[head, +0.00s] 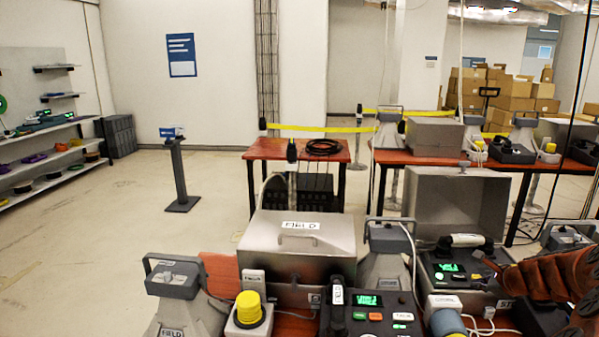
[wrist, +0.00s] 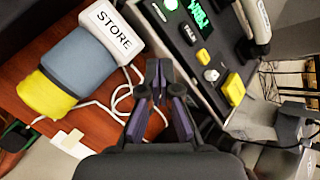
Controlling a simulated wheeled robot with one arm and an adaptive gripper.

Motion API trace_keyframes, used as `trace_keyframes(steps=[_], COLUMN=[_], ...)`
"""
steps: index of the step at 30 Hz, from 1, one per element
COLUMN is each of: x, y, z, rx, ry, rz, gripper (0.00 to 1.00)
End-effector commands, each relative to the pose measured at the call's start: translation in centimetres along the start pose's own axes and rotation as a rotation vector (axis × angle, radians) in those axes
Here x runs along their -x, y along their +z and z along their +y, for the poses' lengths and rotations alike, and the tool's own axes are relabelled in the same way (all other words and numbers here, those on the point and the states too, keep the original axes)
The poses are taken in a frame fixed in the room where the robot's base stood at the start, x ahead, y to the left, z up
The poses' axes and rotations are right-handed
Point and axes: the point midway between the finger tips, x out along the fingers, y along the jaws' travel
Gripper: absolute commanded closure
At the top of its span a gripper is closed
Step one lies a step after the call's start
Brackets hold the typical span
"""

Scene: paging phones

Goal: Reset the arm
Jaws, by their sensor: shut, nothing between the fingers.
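In the wrist view my gripper (wrist: 160,75) is shut and empty, its dark fingers together above the red-brown table (wrist: 25,115). To its left lies a white box labelled STORE (wrist: 112,32) with a blue-grey and yellow cylinder (wrist: 75,72). To its right is a dark console (wrist: 215,60) with a green screen (wrist: 198,14), a yellow button (wrist: 233,88) and a pale handset (wrist: 255,20). No contact with these shows. In the head view an orange-red arm, mine, enters at the right edge; its fingertips cannot be made out there.
In the head view a grey case labelled FIELD (head: 290,240), another console (head: 375,312) and a yellow-topped lamp (head: 249,308) crowd the near table. An open grey case (head: 458,207) stands behind. White cables (wrist: 122,92) lie near my fingers. The floor (head: 120,215) at left is clear.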

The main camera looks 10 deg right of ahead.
Motion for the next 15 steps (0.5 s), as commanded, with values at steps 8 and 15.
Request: trace_keyframes(steps=[8,15], x=[0.3,1.4], y=[5.8,11.6], z=[2.3,5.9], rx=[0.143,0.321], ry=[0.065,0.149], rz=[-0.053,-0.114], gripper=[1.00,1.00])
